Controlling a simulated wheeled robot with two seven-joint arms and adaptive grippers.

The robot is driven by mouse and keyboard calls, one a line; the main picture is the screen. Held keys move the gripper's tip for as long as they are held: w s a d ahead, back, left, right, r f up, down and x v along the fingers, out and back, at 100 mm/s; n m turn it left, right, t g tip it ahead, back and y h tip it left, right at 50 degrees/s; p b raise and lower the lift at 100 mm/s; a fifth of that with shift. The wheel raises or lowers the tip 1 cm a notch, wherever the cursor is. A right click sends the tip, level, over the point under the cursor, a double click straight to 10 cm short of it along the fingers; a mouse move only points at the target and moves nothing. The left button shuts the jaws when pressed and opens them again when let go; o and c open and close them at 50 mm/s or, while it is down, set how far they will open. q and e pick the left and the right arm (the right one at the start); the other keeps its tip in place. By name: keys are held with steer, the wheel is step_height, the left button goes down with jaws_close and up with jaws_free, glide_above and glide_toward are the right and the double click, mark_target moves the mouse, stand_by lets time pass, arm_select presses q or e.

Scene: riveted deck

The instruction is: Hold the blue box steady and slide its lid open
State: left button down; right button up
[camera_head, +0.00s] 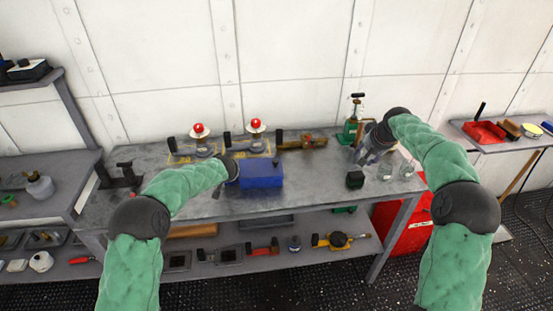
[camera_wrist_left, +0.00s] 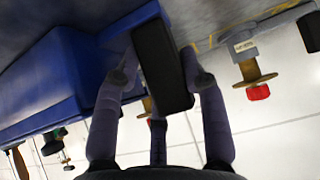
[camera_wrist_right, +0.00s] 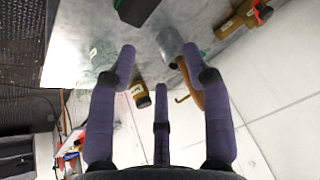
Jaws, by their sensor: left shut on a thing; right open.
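The blue box (camera_head: 262,176) sits on the grey workbench, near its front edge, with a small dark knob (camera_head: 276,161) on top. It also fills the left of the left wrist view (camera_wrist_left: 50,85). My left gripper (camera_head: 231,168) is at the box's left end. In the left wrist view its fingers are shut on a black block-shaped handle (camera_wrist_left: 160,65) that appears joined to the box by a blue piece. The lid's seam is too small to make out. My right gripper (camera_wrist_right: 165,65) is open and empty, above the bench to the right of the box.
Near my right gripper stand a green-based device (camera_head: 350,134), a black cube (camera_head: 355,180) and clear glass jars (camera_head: 386,172). Behind the box are two red-topped fixtures (camera_head: 256,126) and a brown-and-brass tool (camera_head: 308,142). The bench between box and cube is clear.

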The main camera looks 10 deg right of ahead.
steer(key=w+a+r+n+y, duration=0.1)
steer(key=w+a+n, duration=0.1)
steer(key=a, duration=0.6)
steer(key=w+a+r+n, duration=0.2)
steer(key=a, duration=0.6)
steer(key=n+g, duration=0.2)
steer(key=n, duration=0.1)
glide_toward(276, 160)
steer(key=shift+y, duration=0.3)
steer(key=x, duration=0.8)
steer(key=shift+d+f, duration=0.15)
steer(key=shift+f, duration=0.05)
jaws_close()
